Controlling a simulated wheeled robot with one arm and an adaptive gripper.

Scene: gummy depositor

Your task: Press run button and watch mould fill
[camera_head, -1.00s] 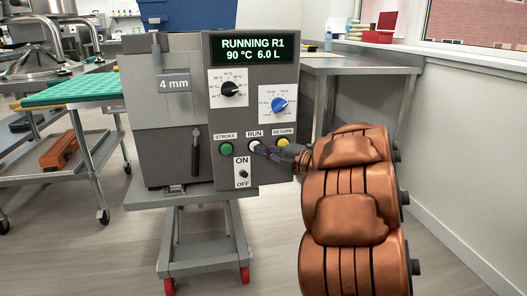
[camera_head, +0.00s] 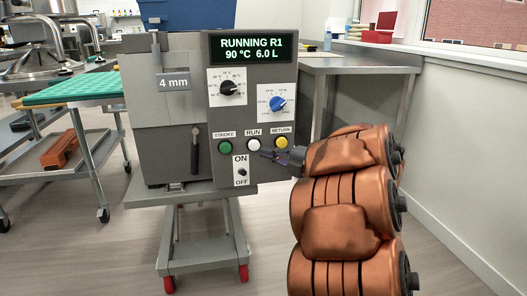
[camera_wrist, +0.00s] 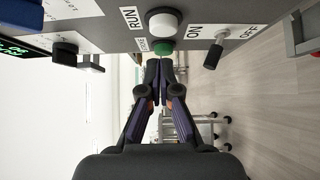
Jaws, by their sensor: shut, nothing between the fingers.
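The depositor's grey control panel (camera_head: 227,110) faces me, and its display (camera_head: 252,49) reads "RUNNING R1, 90 °C 6.0 L". The white RUN button (camera_head: 254,145) sits between the green STROKE button (camera_head: 225,148) and the yellow RETURN button (camera_head: 281,142). My gripper (camera_head: 265,155) is shut and empty, just below and in front of the RUN button, apart from it. In the wrist view, the RUN button (camera_wrist: 163,22) is whole and clear of my fingertips (camera_wrist: 160,64). I cannot make out a mould being filled.
The ON/OFF switch (camera_head: 242,172) is below the buttons. A black knob (camera_head: 231,88) and a blue knob (camera_head: 277,104) sit above them. A green tray (camera_head: 75,90) lies on a cart at left. A steel table (camera_head: 360,66) stands at back right.

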